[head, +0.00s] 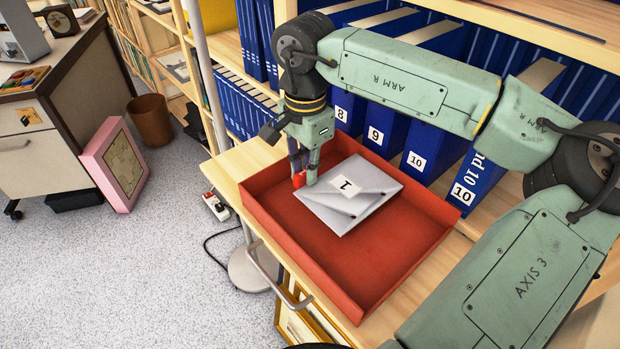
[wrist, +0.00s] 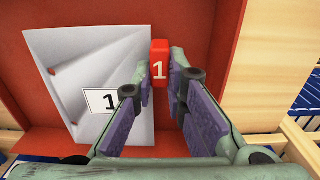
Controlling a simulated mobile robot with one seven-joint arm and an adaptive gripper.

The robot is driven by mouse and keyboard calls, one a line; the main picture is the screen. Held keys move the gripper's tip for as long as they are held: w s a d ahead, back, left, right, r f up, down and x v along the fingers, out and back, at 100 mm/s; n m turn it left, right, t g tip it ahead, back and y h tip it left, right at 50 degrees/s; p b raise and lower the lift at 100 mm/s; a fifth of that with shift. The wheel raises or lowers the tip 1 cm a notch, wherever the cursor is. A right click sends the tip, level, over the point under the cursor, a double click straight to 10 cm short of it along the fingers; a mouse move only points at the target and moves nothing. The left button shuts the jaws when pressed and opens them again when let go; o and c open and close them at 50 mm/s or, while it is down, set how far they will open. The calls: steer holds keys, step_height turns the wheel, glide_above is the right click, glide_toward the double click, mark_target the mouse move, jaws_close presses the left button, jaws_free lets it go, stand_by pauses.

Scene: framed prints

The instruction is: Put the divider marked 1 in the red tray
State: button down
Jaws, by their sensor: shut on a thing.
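The divider (head: 362,200) is a pale grey sheet with folded-looking flaps, a white label marked 1 and a red tab marked 1 (wrist: 159,68) at its edge. It is within the red tray (head: 352,275) in the head view, and its sheet also shows left of my fingers in the wrist view (wrist: 85,60). My gripper (head: 304,174) points down inside the tray's far left part, shut on the divider by the tab edge. The fingers hide part of that edge. I cannot tell whether the sheet rests fully on the tray floor.
The tray stands on a wooden shelf board (head: 236,162). Blue binders numbered 8, 9 and 10 (head: 418,150) stand close behind it. A pale pole (head: 205,75) rises to the left. A pink frame (head: 114,165) and a brown bin (head: 150,120) stand on the floor.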

steer(key=shift+a+f, duration=0.1)
steer(key=shift+f, duration=1.4)
steer(key=shift+f, duration=0.1)
steer(key=c, duration=1.6)
jaws_free()
step_height(320, 180, up, 12)
steer(key=shift+r, duration=0.15)
